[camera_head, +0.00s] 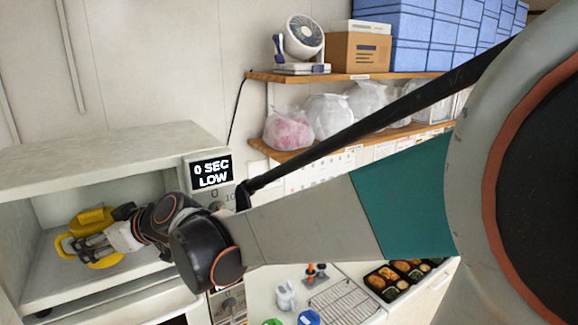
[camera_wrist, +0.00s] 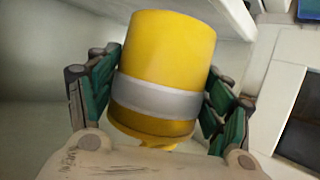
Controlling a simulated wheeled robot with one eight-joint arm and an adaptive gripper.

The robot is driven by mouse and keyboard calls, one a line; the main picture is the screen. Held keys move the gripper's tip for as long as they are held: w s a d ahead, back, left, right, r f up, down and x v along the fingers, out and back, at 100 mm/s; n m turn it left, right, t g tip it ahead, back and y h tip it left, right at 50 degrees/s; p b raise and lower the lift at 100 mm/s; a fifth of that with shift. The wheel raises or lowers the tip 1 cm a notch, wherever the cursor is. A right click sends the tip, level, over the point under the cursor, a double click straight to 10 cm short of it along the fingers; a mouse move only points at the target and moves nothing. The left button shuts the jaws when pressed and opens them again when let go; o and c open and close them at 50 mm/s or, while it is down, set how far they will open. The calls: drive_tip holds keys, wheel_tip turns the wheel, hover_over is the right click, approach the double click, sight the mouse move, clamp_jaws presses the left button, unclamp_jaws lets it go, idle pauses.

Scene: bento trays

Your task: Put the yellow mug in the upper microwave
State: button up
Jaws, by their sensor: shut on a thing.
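The yellow mug (camera_head: 96,215) is inside the open cavity of the upper microwave (camera_head: 100,160) in the head view, partly hidden by my gripper (camera_head: 92,242). In the wrist view the mug (camera_wrist: 165,45) is yellow with a grey band. My gripper (camera_wrist: 160,95) is shut on it, with teal-padded fingers on both sides. The head view does not clearly show whether the mug touches the cavity floor (camera_head: 60,275). My arm reaches in from the right, past the control panel.
The microwave's panel display (camera_head: 210,172) reads "0 SEC LOW". Shelves on the wall hold a fan (camera_head: 303,38), a cardboard box (camera_head: 358,52), blue boxes (camera_head: 430,35) and plastic bags (camera_head: 328,117). Below right are a wire rack (camera_head: 343,303) and food trays (camera_head: 385,282).

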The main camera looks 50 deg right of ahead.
drive_tip(key=w+d, duration=0.1)
drive_tip(key=w, duration=0.2)
drive_tip(key=w+d, duration=0.1)
drive_tip(key=w, duration=0.2)
drive_tip(key=w+d+b, duration=0.1)
drive_tip(key=w, duration=0.2)
drive_tip(key=shift+f+b, duration=1.15)
drive_tip(key=shift+f, duration=0.65)
drive_tip(key=shift+r, duration=0.1)
drive_tip(key=shift+f, duration=0.2)
drive_tip(key=o, duration=1.5)
